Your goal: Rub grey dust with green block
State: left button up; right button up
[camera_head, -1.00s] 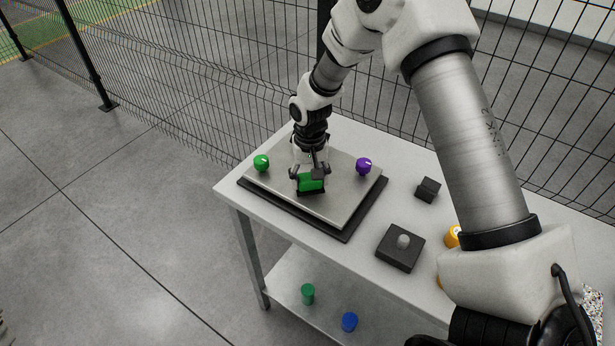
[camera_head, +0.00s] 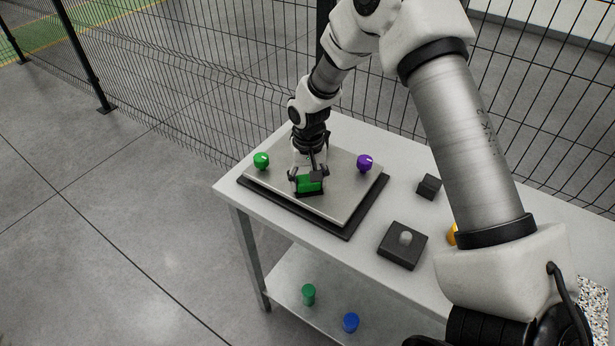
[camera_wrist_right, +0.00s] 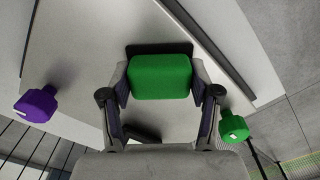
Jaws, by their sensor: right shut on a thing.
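My right gripper (camera_head: 308,180) is shut on the green block (camera_head: 309,184), with a finger on each side of it. In the right wrist view the green block (camera_wrist_right: 160,77) sits between the fingertips, with a dark layer along its far edge. The block is at the surface of the light grey plate (camera_head: 340,196), near the plate's front left part; whether it touches cannot be told. I cannot make out grey dust on the plate; the gripper and block may hide it. My left gripper is not in view.
A green knob (camera_head: 261,160) and a purple knob (camera_head: 365,163) stand on the plate's left and right. A black box with a grey button (camera_head: 405,238) and a small black block (camera_head: 429,187) lie to the right. Green and blue cylinders (camera_head: 350,322) stand on the lower shelf.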

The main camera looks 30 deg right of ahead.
jog(key=shift+s+d, duration=0.15)
jog(key=shift+s, duration=0.2)
notch_tip(320, 180, up, 3)
jog(key=shift+w+f+p, duration=0.1)
jog(key=shift+w+p, duration=0.05)
jog(key=shift+p, duration=0.85)
jog(key=shift+w+r+p, duration=0.1)
jog(key=shift+r+p, duration=0.5)
jog(key=shift+r, duration=0.1)
notch_tip(320, 180, up, 2)
jog(key=shift+r+p, duration=0.15)
jog(key=shift+p, duration=0.8)
jog(key=shift+r+p, duration=0.7)
jog(key=shift+r, duration=0.1)
